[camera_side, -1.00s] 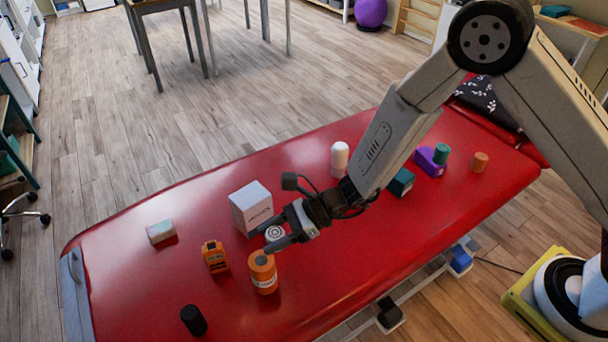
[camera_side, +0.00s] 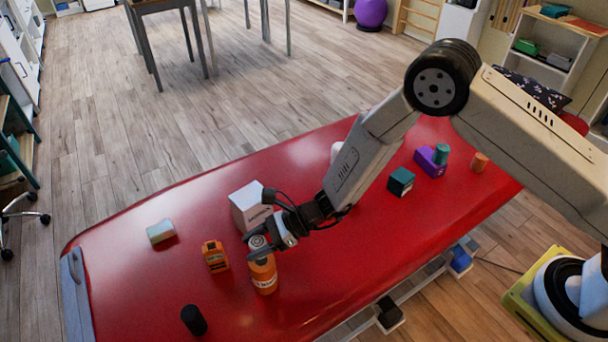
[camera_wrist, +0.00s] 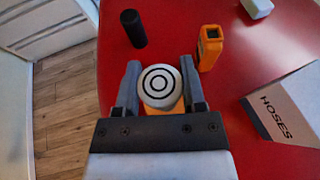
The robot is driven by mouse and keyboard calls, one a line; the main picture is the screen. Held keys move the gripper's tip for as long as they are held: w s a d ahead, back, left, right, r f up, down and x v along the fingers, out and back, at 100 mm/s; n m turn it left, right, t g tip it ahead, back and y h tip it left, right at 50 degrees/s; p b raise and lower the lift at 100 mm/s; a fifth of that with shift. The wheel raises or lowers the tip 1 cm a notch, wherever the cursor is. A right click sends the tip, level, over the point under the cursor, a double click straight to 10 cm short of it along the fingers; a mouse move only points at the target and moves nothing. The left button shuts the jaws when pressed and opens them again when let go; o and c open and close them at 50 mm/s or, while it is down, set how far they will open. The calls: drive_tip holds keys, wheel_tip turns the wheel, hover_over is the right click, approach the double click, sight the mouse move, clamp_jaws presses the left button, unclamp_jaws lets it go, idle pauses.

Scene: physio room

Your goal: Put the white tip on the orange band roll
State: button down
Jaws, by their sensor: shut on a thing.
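My gripper (camera_side: 259,249) is shut on the white tip (camera_wrist: 159,84), a round white piece with dark rings on its top face, held between both fingers in the wrist view. The tip also shows in the side view (camera_side: 257,241), partly covered by the fingers. The orange band roll (camera_side: 263,275) stands upright on the red couch, directly under the gripper. In the wrist view a strip of orange (camera_wrist: 168,109) shows just below the tip. I cannot tell whether the tip touches the roll's top.
On the red couch (camera_side: 130,285), a white box (camera_side: 249,207) stands close behind the gripper. An orange device (camera_side: 215,256) is left of the roll, and a black cylinder (camera_side: 194,320) is at the front. A pale block (camera_side: 160,231), teal box (camera_side: 400,181) and purple item (camera_side: 429,162) lie farther off.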

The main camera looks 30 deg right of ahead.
drive_tip(key=shift+f, duration=1.3)
drive_tip(key=shift+f, duration=0.1)
drive_tip(key=shift+c, duration=0.9)
unclamp_jaws()
drive_tip(key=v, duration=1.2)
drive_tip(key=shift+s, duration=0.1)
drive_tip(key=shift+d, duration=0.1)
